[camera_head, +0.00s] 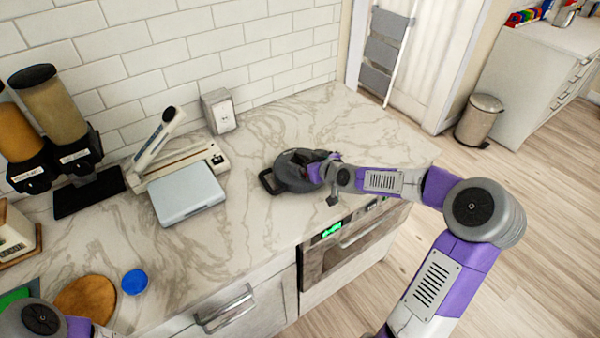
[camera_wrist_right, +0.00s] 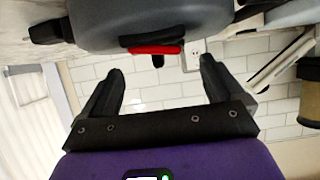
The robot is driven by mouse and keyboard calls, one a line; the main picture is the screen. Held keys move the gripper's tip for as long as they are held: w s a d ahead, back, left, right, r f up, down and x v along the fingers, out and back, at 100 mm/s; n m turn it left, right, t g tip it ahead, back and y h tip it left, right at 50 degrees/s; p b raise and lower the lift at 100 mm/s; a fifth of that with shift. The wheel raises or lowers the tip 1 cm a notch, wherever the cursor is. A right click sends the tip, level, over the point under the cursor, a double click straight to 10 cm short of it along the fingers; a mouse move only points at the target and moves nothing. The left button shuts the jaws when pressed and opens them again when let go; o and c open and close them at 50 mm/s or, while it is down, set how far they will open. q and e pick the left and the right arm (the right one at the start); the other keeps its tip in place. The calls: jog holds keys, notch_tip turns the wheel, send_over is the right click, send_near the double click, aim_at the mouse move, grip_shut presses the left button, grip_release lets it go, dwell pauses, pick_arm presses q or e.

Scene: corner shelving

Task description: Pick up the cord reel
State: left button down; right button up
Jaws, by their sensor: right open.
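The cord reel (camera_head: 290,178) is a dark grey round body with a black handle loop on its left side. It lies on the marble counter, partly covered by my right gripper (camera_head: 325,167), which is at its right side. In the right wrist view the grey reel (camera_wrist_right: 150,18) fills the top, with a black and red part on its near side. My right gripper (camera_wrist_right: 160,78) is open there, its two black fingers apart just short of the reel, with nothing between them. Part of my left arm shows at the bottom left of the head view; its gripper is not visible.
A long white device (camera_head: 152,175) and a flat light-blue device (camera_head: 187,201) lie left of the reel. A small grey box (camera_head: 219,111) stands by the tiled wall. A blue disc (camera_head: 135,282) and round wooden board (camera_head: 85,299) lie front left. Counter around the reel is mostly clear.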

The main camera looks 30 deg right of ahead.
jog(key=shift+x, duration=1.25)
grip_shut()
jog(key=shift+w+r, duration=0.1)
jog(key=shift+r, duration=0.15)
